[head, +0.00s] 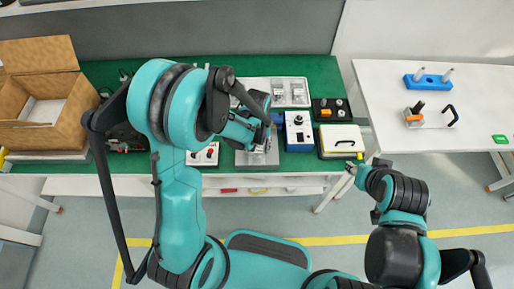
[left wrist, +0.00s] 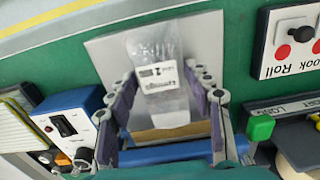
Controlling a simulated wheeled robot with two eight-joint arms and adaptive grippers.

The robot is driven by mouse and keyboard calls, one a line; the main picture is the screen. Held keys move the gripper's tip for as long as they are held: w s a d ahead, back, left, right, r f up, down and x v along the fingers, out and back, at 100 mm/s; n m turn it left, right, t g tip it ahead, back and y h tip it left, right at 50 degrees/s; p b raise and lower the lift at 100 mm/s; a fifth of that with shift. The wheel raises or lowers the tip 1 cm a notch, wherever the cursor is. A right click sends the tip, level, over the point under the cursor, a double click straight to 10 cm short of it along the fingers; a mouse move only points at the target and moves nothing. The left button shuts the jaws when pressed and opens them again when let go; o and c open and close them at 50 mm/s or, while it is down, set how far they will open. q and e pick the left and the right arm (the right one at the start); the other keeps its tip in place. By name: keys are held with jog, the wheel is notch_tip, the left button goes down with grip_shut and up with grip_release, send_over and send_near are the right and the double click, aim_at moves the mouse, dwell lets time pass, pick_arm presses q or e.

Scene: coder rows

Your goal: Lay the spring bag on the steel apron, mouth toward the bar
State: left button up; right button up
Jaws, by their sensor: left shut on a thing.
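The spring bag (left wrist: 150,45) is a clear plastic bag with a white printed label. In the left wrist view it lies between the fingers of my left gripper (left wrist: 167,100), which is shut on it. Behind it is the grey steel apron (left wrist: 108,55); I cannot tell whether the bag touches it. A blue bar (left wrist: 170,153) crosses below the bag. In the head view the apron (head: 262,160) is partly covered by my left gripper (head: 258,140), and the bag is not clear there. My right gripper (head: 350,168) hangs off the bench's front edge, away from the bag; its jaws are too small to read.
A blue device (head: 298,132) stands just right of the apron, and a white box with red knobs (head: 203,155) is left of it. A yellow-edged white pad (head: 341,139) lies farther right. An open cardboard box (head: 36,95) is at the far left. A white table (head: 385,90) stands right.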

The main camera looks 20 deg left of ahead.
pick_arm(q)
jog(key=shift+r, duration=0.1)
jog(key=shift+s, duration=0.1)
jog(key=o, duration=0.7)
jog(key=shift+f, duration=0.2)
jog(key=o, duration=0.5)
jog(key=shift+c, duration=0.2)
jog(key=shift+r, duration=0.15)
